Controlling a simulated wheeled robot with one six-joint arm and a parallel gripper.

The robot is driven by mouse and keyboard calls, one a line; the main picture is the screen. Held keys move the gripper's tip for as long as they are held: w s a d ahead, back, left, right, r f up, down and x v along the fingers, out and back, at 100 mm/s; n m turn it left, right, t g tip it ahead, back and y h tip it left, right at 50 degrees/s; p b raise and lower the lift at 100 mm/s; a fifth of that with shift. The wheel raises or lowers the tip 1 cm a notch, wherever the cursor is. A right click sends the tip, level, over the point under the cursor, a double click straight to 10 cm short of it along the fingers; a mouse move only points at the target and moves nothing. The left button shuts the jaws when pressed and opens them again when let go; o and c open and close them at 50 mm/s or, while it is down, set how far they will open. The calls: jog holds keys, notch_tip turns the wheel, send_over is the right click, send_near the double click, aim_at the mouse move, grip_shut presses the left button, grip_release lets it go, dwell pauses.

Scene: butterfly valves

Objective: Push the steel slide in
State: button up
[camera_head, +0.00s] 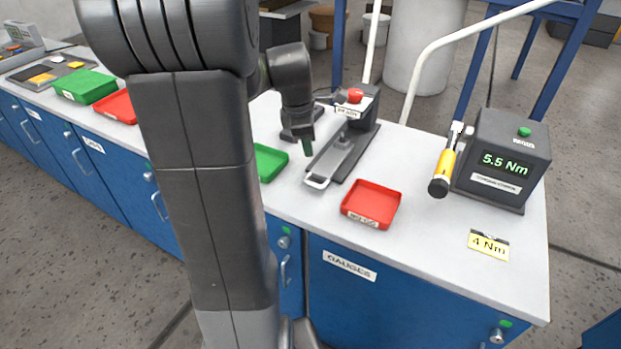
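The steel slide (334,160) is a flat grey plate with a pale loop handle (317,182) at its near end. It lies on a dark base plate (357,150) on the white bench, and its handle reaches past the near end of that base. A dark block with a red knob (355,95) stands at the base's far end. My gripper (307,147) points down to the left of the slide, with a green tip showing. It appears apart from the handle. The view is too small to show whether the fingers are open or shut.
A red tray (371,205) sits right of the handle, and a green tray (270,162) sits to the left, partly behind my arm. A torque tester reading 5.5 Nm (505,160) and a yellow-handled tool (444,166) stand at right.

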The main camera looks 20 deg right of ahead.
aim_at(311, 183)
jog(key=f+m, duration=0.2)
jog(key=f, duration=0.2)
jog(key=f+m, duration=0.2)
jog(key=f, duration=0.2)
jog(key=d+f+m, duration=0.1)
jog(key=f+m, duration=0.1)
jog(key=f, duration=0.2)
jog(key=shift+w+f+y, duration=0.1)
jog(key=shift+f+y, duration=0.1)
jog(key=shift+y, duration=0.2)
jog(key=shift+c, duration=0.2)
grip_shut()
